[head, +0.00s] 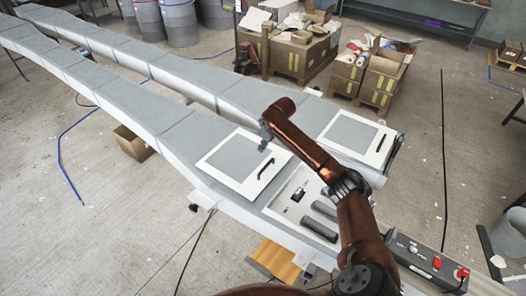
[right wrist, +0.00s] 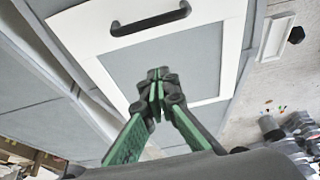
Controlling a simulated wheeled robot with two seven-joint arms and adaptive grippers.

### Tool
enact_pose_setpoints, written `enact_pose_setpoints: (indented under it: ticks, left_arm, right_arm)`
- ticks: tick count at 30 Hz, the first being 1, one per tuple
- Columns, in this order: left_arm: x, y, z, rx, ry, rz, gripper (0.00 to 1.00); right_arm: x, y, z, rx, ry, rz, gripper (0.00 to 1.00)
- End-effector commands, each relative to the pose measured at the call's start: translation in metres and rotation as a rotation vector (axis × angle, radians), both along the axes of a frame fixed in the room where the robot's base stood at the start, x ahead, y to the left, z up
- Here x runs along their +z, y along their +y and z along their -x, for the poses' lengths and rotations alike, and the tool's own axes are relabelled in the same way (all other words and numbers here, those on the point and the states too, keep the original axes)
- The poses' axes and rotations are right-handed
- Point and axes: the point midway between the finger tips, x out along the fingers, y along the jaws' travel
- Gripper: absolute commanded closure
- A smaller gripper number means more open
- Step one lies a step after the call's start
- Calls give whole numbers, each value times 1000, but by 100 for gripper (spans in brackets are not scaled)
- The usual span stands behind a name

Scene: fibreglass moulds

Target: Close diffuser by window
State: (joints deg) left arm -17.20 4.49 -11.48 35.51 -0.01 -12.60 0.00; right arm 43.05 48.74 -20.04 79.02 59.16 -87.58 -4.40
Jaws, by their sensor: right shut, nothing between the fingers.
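Two white-framed panels with grey insets and black handles sit at the near end of the long grey moulds: a left panel (head: 213,160) and a right panel (head: 335,118). Either may be the diffuser; no window shows. Both look flat, but I cannot tell if one is slightly raised. The left panel's handle (head: 266,169) is at its right side. My right gripper (head: 264,143) is over the left panel's far part, shut and empty. In the right wrist view its green fingers (right wrist: 156,82) are together before a panel (right wrist: 205,70), apart from its handle (right wrist: 150,20). My left gripper is out of view.
A recessed tray (head: 284,207) with dark cylinders lies beside the left panel. A control box (head: 425,262) with red switches is at the lower right. Cardboard boxes (head: 300,55) and grey drums (head: 181,22) stand behind. The floor left of the moulds is mostly clear.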

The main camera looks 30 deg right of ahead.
Motion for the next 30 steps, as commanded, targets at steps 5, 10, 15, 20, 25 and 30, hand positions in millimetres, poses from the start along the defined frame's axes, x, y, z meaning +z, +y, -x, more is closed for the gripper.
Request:
enact_pose_setpoints:
  ticks: [5,10,15,20,25,30]
  left_arm:
    - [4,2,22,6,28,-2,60]
    - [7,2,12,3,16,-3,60]
    - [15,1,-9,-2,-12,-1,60]
    - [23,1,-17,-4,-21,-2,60]
    - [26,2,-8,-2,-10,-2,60]
    - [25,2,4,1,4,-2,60]
  right_arm:
    - [-33,8,-12,2,2,-2,100]
    - [-61,10,-21,0,2,-2,100]
    - [-77,5,-15,-2,2,3,100]
    - [-79,-1,1,-1,0,2,100]
    - [-82,-5,11,-1,0,1,100]
    - [-83,-5,12,-1,-1,0,100]
